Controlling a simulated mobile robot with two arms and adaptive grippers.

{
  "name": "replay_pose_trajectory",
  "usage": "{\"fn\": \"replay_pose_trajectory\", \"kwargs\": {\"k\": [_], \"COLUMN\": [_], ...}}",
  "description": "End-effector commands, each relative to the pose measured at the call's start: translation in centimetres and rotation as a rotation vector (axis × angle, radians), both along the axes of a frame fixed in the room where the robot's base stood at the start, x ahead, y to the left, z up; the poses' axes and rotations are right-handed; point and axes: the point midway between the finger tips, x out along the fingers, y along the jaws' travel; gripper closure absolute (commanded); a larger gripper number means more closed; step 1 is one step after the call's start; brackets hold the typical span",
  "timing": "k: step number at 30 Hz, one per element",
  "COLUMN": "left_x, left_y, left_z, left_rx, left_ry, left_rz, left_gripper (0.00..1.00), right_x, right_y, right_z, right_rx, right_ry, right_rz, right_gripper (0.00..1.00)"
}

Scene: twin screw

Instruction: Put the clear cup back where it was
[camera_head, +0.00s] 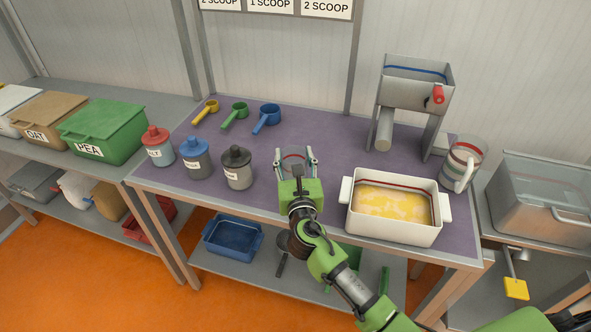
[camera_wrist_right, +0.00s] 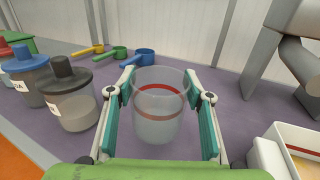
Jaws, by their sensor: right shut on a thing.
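The clear cup (camera_wrist_right: 158,118) has a red band inside and stands upright between the fingers of my right gripper in the right wrist view. My right gripper (camera_head: 296,160) is shut on the cup, with a finger pad on each side. In the head view the cup (camera_head: 293,156) is partly hidden behind the gripper, over the front middle of the purple mat (camera_head: 325,140). I cannot tell whether its base touches the mat. My left gripper is not in view.
A black-lidded jar (camera_head: 237,168) is left of the cup, beside blue and red-lidded jars. A white bin (camera_head: 392,236) of yellow contents is to the right. Coloured scoops (camera_head: 236,112) lie at the back.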

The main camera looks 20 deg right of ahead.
Motion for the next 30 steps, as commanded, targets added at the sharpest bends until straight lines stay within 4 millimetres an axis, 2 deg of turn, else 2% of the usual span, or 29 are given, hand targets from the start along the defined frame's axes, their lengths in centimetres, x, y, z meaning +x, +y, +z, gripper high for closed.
{"fn": "replay_pose_trajectory", "kwargs": {"k": [1, 8, 13, 25, 26, 27, 30], "left_x": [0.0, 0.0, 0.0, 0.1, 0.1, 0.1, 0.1], "left_y": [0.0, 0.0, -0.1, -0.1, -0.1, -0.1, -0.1], "left_z": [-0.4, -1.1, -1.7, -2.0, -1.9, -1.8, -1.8], "left_rx": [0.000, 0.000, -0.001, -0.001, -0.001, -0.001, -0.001], "left_ry": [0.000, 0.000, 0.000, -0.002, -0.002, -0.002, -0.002], "left_rz": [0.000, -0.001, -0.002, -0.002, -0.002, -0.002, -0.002], "left_gripper": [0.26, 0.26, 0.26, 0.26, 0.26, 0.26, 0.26], "right_x": [0.5, 1.5, 1.4, 1.4, 1.4, 1.4, 1.4], "right_y": [-0.2, -0.9, -0.8, -0.8, -0.8, -0.8, -0.8], "right_z": [-0.7, -2.5, -4.8, -5.3, -5.2, -5.2, -5.2], "right_rx": [0.000, -0.001, 0.000, 0.000, 0.001, 0.001, 0.000], "right_ry": [0.000, 0.001, 0.001, -0.001, 0.000, 0.000, 0.000], "right_rz": [0.000, 0.000, 0.001, 0.001, 0.001, 0.001, 0.000], "right_gripper": [0.79, 0.79, 0.79, 0.79, 0.48, 0.38, 0.36]}}
